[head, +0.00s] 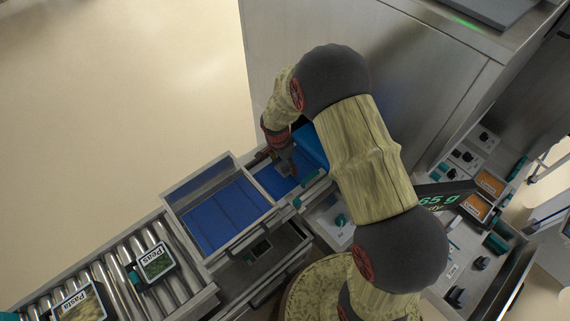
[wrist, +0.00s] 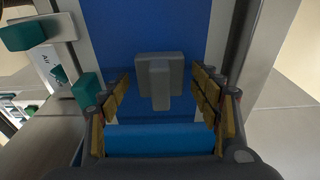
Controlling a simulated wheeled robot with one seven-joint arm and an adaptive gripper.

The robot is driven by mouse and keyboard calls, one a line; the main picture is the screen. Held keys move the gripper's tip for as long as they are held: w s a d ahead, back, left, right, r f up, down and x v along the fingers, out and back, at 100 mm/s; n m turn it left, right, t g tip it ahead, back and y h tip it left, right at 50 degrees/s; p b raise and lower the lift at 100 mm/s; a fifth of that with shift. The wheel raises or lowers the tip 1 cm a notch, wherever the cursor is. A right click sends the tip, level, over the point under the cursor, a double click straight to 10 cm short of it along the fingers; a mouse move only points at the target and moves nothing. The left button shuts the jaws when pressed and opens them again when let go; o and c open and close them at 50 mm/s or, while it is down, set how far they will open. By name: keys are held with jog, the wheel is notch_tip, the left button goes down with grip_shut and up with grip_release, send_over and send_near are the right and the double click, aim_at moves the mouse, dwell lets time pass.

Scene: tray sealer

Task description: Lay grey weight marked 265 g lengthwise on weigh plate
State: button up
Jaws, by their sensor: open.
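A grey block with a raised grip bar, which looks like the grey weight (wrist: 160,80), sits on a flat blue surface (wrist: 160,28) in the wrist view. No marking on it is readable. My gripper (wrist: 160,105) is open, its yellow-padded fingers apart on the left and right of the weight, not visibly touching it. In the head view my gripper (head: 285,165) is low over the blue surface (head: 272,182) beside the tray sealer; the weight cannot be made out there. I cannot tell whether this blue surface is the weigh plate.
A steel-framed guard over blue belt (head: 215,217) stands to the left. Rollers carry trays labelled Peas (head: 155,262) and Pasta (head: 80,304). A partly hidden display (head: 445,198) shows "65 g". A teal knob (wrist: 86,89) is close to my left finger. Metal rails flank the blue surface.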

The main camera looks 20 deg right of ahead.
notch_tip(320, 180, up, 12)
jog(key=a, duration=0.2)
notch_tip(320, 180, up, 11)
jog(key=n+t, duration=0.1)
jog(key=n, duration=0.2)
send_over(281, 165)
jog(key=s+d, duration=0.1)
jog(key=s, duration=0.3)
jog(key=s+r+n+t, duration=0.2)
jog(key=s+r+n, duration=0.3)
jog(key=s, duration=0.6)
jog(key=s+r+n+t+y, duration=0.1)
jog(key=s+r+n, duration=0.4)
jog(key=s+r, duration=0.5)
jog(key=shift+s+d+t+y, duration=0.3)
jog(key=shift+s+d+t, duration=0.1)
jog(key=shift+t, duration=0.1)
notch_tip(281, 165, down, 15)
jog(key=b, duration=1.5)
jog(key=shift+f+b, duration=0.15)
jog(key=shift+b, duration=0.25)
